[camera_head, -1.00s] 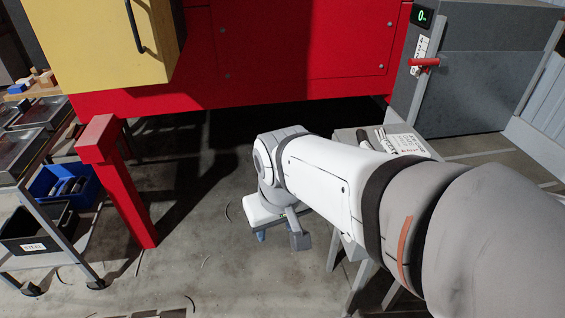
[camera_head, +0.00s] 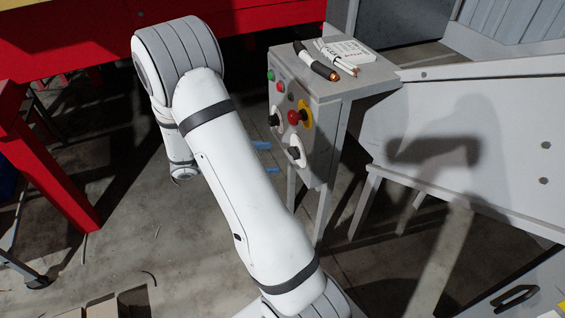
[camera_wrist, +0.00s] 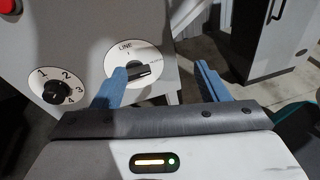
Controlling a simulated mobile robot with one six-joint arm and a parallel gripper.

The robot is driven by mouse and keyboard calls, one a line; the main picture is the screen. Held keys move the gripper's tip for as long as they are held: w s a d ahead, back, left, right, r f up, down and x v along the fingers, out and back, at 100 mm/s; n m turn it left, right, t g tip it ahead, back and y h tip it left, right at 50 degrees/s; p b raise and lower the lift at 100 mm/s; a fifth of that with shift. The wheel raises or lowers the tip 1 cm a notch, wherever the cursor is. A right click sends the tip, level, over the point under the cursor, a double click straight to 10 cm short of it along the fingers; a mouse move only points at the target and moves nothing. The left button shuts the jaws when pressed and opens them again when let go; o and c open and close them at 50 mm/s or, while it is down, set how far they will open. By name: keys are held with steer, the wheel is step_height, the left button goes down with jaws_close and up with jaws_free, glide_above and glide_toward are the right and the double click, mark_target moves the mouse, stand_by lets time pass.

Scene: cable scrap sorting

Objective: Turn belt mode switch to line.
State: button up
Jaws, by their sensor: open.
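The belt mode switch (camera_wrist: 139,70) is a dark bar-shaped knob on a round white plate marked LINE at its upper left in the wrist view. Its bar lies roughly sideways, towards a second, unreadable label at the right. My gripper (camera_wrist: 158,82) is open, its blue fingers apart; the knob appears between them, closer to the left finger, which overlaps the plate's lower edge. I cannot tell whether they touch. In the head view, my blue fingertips (camera_head: 267,158) point at the grey control box (camera_head: 345,78); two dark knobs on white plates show there.
A selector numbered 1 to 4 (camera_wrist: 57,91) sits left of the switch. The box also carries a red emergency stop (camera_head: 296,117) on yellow. A marker-like tool (camera_head: 316,62) and a white labelled pad (camera_head: 347,51) lie on top. A pale chute (camera_head: 470,125) stands to the right.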

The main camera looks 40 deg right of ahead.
mark_target(293, 153)
steer(key=w+d+f+n+t+h+b, duration=0.1)
steer(key=w+f+n+t+h+b, duration=0.15)
steer(key=f, duration=0.35)
steer(key=w+x, duration=0.1)
steer(key=x, duration=0.6)
steer(key=shift+s+d+r+n, duration=0.2)
steer(key=shift+d+n, duration=0.2)
steer(key=shift+n, duration=0.05)
steer(key=shift+g+h, duration=0.25)
steer(key=shift+c, duration=0.3)
steer(key=c, duration=0.9)
